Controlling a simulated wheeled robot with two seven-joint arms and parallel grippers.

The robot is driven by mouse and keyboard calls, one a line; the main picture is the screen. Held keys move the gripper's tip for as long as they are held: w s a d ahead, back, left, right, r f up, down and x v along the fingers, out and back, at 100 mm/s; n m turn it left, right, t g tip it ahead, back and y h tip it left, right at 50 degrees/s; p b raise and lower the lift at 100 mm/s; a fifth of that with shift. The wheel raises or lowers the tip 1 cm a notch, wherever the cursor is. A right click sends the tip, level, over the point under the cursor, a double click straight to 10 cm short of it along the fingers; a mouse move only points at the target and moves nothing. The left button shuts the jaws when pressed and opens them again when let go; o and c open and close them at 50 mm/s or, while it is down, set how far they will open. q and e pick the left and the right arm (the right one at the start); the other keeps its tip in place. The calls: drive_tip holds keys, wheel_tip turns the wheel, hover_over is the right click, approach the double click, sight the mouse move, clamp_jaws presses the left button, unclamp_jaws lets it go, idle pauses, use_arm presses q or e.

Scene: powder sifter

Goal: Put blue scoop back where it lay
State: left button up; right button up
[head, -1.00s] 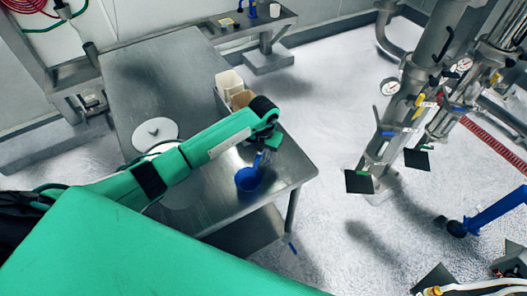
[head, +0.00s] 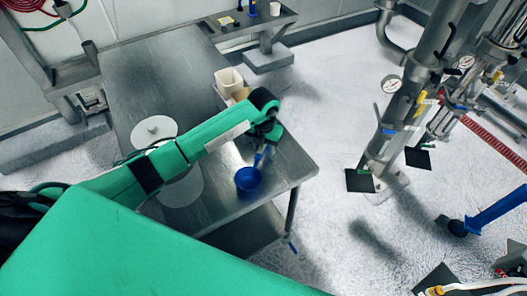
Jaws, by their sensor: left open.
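The blue scoop (head: 248,180) rests on the steel table near its front right corner. Its bowl faces up, and its handle points up toward my left gripper. My left gripper (head: 264,149) is open at the handle's upper end, above the table. The fingertips are small and partly hidden by the wrist, so I cannot tell whether they touch the handle. My right gripper is not in view.
Light-coloured bins (head: 229,80) stand behind my left wrist. Table surface around the scoop is clear. Steel pipework (head: 410,90) stands at right.

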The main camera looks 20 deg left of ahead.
use_arm(q)
wheel_tip(320, 180, up, 10)
drive_tip(key=b, duration=0.3)
drive_tip(key=shift+w+r, duration=0.1)
drive_tip(key=shift+r, duration=0.65)
